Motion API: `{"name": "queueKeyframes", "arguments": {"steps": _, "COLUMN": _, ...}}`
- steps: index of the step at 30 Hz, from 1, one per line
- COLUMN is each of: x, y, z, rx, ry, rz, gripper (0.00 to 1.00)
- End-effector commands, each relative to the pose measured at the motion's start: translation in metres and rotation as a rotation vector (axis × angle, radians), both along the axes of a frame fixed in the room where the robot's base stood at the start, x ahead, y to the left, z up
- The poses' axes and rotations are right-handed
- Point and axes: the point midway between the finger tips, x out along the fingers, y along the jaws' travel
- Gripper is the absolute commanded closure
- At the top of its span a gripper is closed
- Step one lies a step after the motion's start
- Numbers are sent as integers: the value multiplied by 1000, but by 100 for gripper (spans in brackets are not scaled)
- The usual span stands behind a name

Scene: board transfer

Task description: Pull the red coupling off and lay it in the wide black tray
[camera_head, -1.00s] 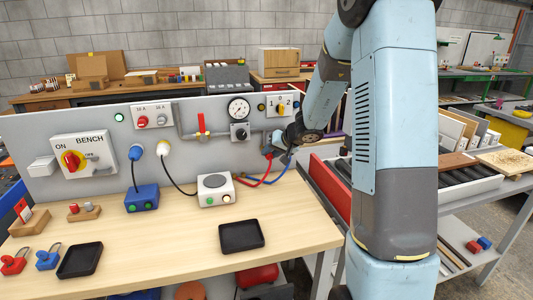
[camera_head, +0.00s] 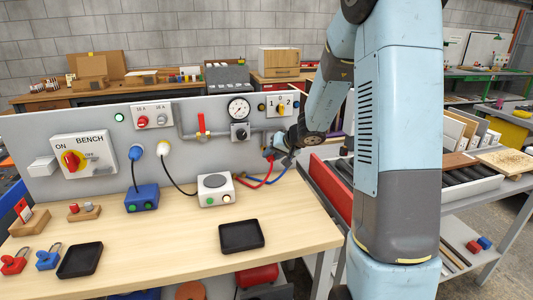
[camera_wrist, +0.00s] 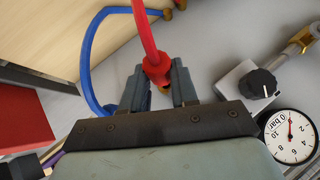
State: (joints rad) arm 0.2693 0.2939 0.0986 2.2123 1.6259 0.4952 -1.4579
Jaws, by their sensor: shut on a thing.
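The red coupling (camera_wrist: 157,69) sits between the two fingers of my gripper (camera_wrist: 158,88) in the wrist view, with a red hose running up from it. My gripper is shut on it. A small brass-coloured end shows below the coupling; I cannot tell whether it is still joined to anything. In the head view my gripper (camera_head: 281,153) is in front of the panel's right end, with the red coupling (camera_head: 268,155) beside it. Two black trays lie on the bench: one at the front middle (camera_head: 242,248) and one at the left (camera_head: 80,261). Both look empty.
A blue hose (camera_wrist: 86,65) loops beside the coupling. The pressure gauge (camera_wrist: 289,136) and black knob (camera_wrist: 263,83) are close on the right in the wrist view. A white box (camera_head: 216,198) with a cable stands on the bench. Bare wood surrounds the middle tray.

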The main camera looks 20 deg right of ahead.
Motion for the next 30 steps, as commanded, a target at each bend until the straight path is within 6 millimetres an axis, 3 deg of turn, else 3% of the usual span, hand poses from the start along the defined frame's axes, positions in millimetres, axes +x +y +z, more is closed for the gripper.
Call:
{"name": "queueKeyframes", "arguments": {"steps": 18, "x": -38, "y": 0, "z": 1, "rx": 0, "ry": -1, "rz": 0, "gripper": 100}}
{"name": "queueKeyframes", "arguments": {"steps": 30, "x": -41, "y": 0, "z": 0, "rx": 1, "ry": 0, "rz": -1, "gripper": 100}}
